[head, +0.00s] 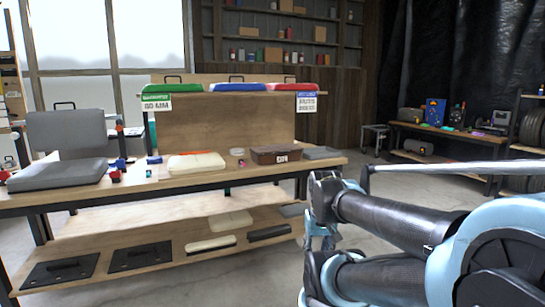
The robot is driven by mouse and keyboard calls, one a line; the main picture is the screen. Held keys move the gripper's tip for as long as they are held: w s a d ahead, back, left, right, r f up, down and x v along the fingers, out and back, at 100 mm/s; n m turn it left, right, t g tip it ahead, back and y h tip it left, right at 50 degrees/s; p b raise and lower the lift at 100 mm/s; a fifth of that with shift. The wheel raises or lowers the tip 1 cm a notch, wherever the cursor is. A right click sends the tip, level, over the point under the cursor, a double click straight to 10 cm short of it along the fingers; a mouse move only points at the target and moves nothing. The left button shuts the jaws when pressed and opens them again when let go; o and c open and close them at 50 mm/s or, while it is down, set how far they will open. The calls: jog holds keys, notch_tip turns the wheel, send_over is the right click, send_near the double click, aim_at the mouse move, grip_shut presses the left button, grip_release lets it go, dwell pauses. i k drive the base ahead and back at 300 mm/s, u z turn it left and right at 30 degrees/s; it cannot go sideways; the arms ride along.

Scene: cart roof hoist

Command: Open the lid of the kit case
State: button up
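No box in the head view carries a readable kit-case name, so I cannot tell for sure which is the kit case. A brown box (276,155) with a small pale label sits on the workbench's right part, and its top looks shut. A flat grey case or slab (57,174) lies at the bench's left end. A grey panel (67,130) with a handle on top stands upright behind it. My gripper (319,240) is partly seen at the front right, beyond the bench's right end and apart from everything on it. Its fingers are largely hidden by my arm.
The workbench (125,196) also holds a cream slab (195,163), a dark grey slab (321,153) and small red and blue parts. Lower-shelf items lie below.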

aim_at(282, 148)
jog(key=u, duration=0.05)
jog(key=i, duration=1)
jog(key=z, duration=0.05)
